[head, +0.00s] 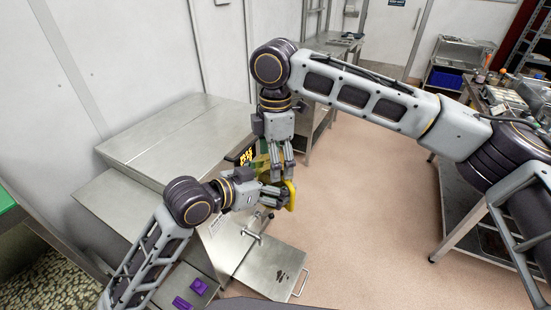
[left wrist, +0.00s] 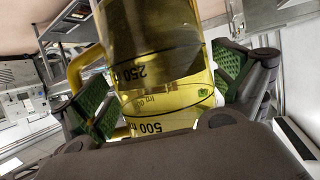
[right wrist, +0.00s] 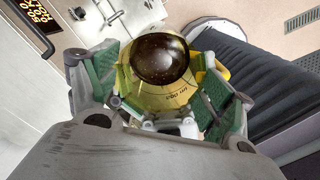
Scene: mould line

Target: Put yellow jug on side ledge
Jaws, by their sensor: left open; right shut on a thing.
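The yellow jug (head: 291,196) is mostly hidden by my grippers in the head view, where its yellow handle shows. In the left wrist view the clear yellow jug (left wrist: 160,70) has volume marks and its handle at the left. My right gripper (head: 280,163) is shut on the jug from above. The right wrist view looks down on the jug (right wrist: 172,95), with dark contents inside its round mouth. My left gripper (head: 272,192) is open, its green-padded fingers on either side of the jug. A low metal ledge (head: 115,205) runs along the left side of the steel machine; its top is bare.
The steel machine top (head: 185,130) is clear. A hinged metal plate (head: 268,272) with a handle and dark specks lies below the grippers. Purple pieces (head: 199,286) sit at the lower left. A lit display (head: 246,157) stands close behind the grippers. A workbench (head: 465,195) is at the right.

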